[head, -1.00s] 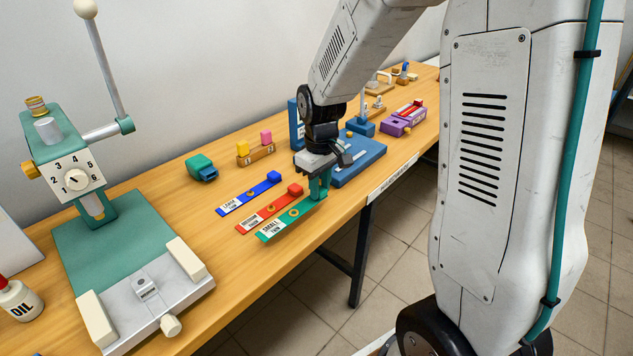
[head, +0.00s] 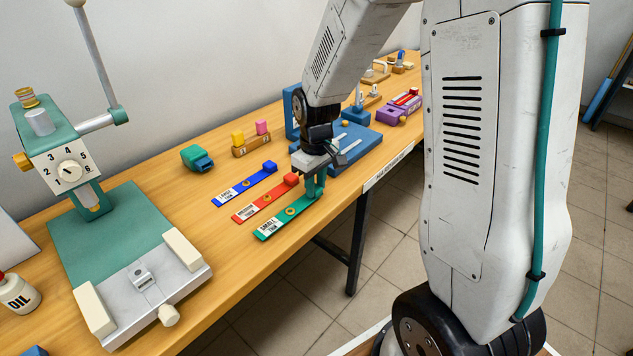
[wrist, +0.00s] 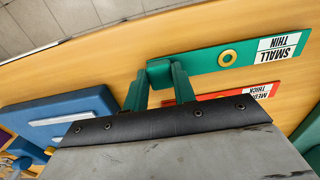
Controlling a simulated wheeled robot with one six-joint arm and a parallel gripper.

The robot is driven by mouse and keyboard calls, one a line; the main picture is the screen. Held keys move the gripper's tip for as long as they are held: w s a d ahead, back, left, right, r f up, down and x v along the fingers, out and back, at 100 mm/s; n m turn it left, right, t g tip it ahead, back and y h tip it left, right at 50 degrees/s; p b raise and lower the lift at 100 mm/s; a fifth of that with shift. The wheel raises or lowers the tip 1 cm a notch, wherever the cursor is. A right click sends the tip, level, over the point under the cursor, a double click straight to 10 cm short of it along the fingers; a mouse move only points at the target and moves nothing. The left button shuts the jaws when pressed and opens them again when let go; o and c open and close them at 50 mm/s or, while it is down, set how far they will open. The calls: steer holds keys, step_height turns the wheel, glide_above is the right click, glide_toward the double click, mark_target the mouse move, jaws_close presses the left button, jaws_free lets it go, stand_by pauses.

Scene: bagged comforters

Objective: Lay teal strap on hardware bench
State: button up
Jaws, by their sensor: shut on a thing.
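The teal strap (head: 288,218), labelled SMALL THIN with a brass eyelet, is at the front edge of the wooden hardware bench (head: 150,180), parallel to the red strap (head: 262,203). My gripper (head: 314,188) is shut on the block at the strap's right end. In the wrist view, the teal fingers of my gripper (wrist: 158,80) reach that block, and the teal strap (wrist: 215,62) extends right, label in view. The strap looks level with the bench top; I cannot tell whether it touches or hovers just above.
A blue strap (head: 240,186) lies beyond the red one. A blue fixture (head: 355,150) stands just right of my gripper. A teal and grey press (head: 130,260) fills the left. A small teal block (head: 194,157) and a wooden holder (head: 252,147) sit behind.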

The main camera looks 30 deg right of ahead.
steer(key=shift+f, duration=0.45)
steer(key=o, duration=1.7)
steer(key=shift+c, duration=0.2)
steer(key=shift+r, duration=3.5)
steer(key=shift+r, duration=0.1)
step_height(320, 180, up, 8)
steer(key=s+a+r+m, duration=0.1)
steer(key=s+a+r, duration=0.1)
steer(key=s, duration=1)
steer(key=s+a+r+m+t, duration=0.1)
steer(key=s+a+r+m, duration=0.1)
steer(key=s, duration=1)
steer(key=shift+s+a+r+m, duration=0.25)
steer(key=shift+a+r+m, duration=0.05)
steer(key=shift+a+r, duration=0.15)
